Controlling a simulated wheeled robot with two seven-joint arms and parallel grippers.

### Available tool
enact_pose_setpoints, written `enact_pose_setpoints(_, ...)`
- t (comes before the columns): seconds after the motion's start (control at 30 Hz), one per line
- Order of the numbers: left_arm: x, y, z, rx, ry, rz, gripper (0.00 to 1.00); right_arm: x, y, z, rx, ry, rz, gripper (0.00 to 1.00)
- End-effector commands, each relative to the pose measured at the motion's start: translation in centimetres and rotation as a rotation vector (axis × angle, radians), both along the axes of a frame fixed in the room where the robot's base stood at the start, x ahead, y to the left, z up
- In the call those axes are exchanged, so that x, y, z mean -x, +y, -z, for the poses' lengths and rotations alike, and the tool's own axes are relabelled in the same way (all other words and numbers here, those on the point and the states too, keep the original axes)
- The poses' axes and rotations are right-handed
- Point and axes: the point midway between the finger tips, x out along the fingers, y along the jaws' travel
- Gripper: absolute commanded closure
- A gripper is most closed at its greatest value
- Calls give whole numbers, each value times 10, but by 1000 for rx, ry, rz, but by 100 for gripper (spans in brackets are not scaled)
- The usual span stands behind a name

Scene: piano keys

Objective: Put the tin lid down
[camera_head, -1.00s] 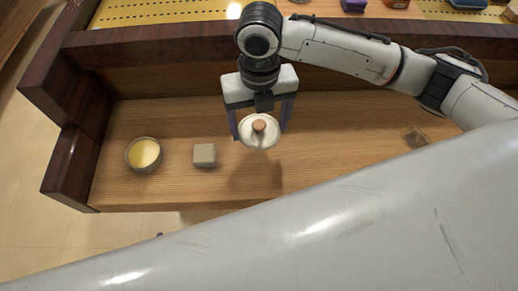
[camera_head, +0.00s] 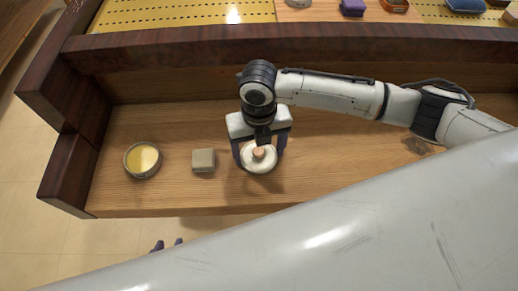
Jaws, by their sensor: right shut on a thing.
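The tin lid (camera_head: 247,163) is a round white disc with a small brown knob. My right gripper (camera_head: 260,156) reaches down from above, and its dark purple fingers are shut on the lid's two sides. The lid is low over the wooden shelf, right of the grey block; I cannot tell whether it touches the wood. An open round tin (camera_head: 142,159) with yellow contents stands at the shelf's left.
A small grey block (camera_head: 204,160) sits between the tin and the lid. The wooden shelf (camera_head: 330,165) is bare right of the lid up to a small brownish item (camera_head: 418,146). A dark wooden rail (camera_head: 180,45) runs behind. Several small objects lie beyond it.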

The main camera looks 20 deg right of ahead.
Motion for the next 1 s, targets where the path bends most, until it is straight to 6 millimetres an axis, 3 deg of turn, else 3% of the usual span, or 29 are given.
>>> enact_pose_setpoints(0.07, 0, 0, 0, 0, 0, 0, 69, 0, 0, 3, 1, 1, 0, 45)
enact_pose_setpoints(0.1, 0, 0, 0, 1, 0, 1, 69, 0, 0, 2, 1, 0, 0, 17)
enact_pose_setpoints(0.2, 0, 0, 0, 1, -1, 1, 69, 0, 0, 2, 1, 1, 0, 5)
enact_pose_setpoints(0.57, 0, -1, -1, 2, -1, 0, 69, 0, 0, -5, -1, -1, -1, 5)
enact_pose_setpoints(0.67, -1, 0, -3, 2, -2, 0, 69, -1, 0, -18, -1, -3, -1, 5)
enact_pose_setpoints(1.0, -1, 1, -6, 1, 0, -4, 69, -1, 0, -90, -1, -3, 0, 5)
